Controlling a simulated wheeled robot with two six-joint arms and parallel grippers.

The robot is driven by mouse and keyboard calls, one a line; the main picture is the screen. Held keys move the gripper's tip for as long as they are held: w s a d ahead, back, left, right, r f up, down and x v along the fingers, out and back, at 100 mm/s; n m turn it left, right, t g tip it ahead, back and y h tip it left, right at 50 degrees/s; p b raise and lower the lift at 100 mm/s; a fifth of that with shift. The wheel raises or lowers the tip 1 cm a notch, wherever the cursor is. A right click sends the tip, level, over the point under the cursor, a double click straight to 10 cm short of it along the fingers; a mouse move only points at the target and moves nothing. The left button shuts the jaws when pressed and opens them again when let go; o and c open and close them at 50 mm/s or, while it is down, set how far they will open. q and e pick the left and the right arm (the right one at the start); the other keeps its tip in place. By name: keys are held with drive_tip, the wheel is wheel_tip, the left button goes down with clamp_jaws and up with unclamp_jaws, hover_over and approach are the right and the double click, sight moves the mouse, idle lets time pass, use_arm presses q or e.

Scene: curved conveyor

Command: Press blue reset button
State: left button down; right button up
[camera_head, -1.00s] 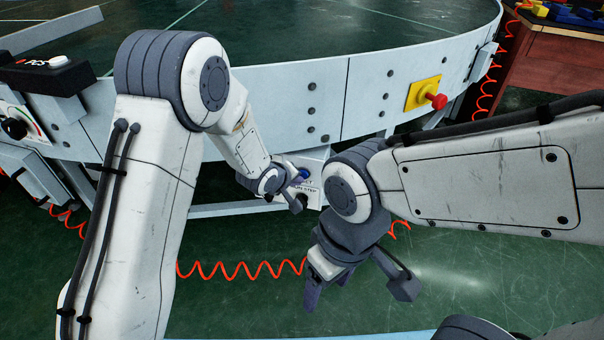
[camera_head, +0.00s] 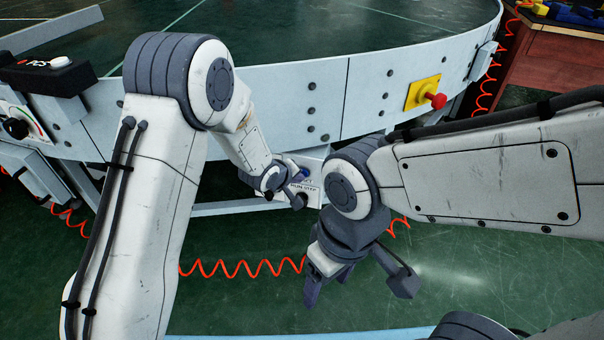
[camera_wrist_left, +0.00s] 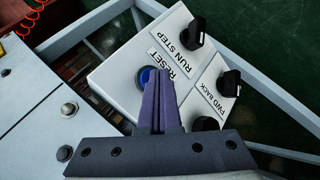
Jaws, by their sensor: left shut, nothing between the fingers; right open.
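The blue reset button (camera_wrist_left: 147,76) sits on a white control box (camera_wrist_left: 118,78) in the left wrist view, beside the RESET label. My left gripper (camera_wrist_left: 155,76) is shut and empty, its fingertips over the button and hiding part of it. I cannot tell whether they touch it. In the head view my left gripper (camera_head: 285,187) is low in front of the control box (camera_head: 312,181), below the conveyor's side. My right gripper (camera_head: 357,284) is open and empty, hanging lower and to the right above the floor.
Several black knobs (camera_wrist_left: 198,36) stand on the box near the fingers, with RUN STEP and FWD BACK labels. A red button on a yellow plate (camera_head: 423,94) is on the conveyor side (camera_head: 370,85). A coiled orange cable (camera_head: 240,268) hangs above the green floor.

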idle(0.5)
use_arm(q)
drive_tip(key=shift+s+a, duration=0.25)
drive_tip(key=shift+s, duration=0.45)
drive_tip(key=shift+s, duration=0.1)
drive_tip(key=s, duration=0.1)
drive_tip(key=s+a, duration=0.1)
drive_tip(key=s, duration=0.2)
drive_tip(key=shift+s+a, duration=0.25)
idle(0.5)
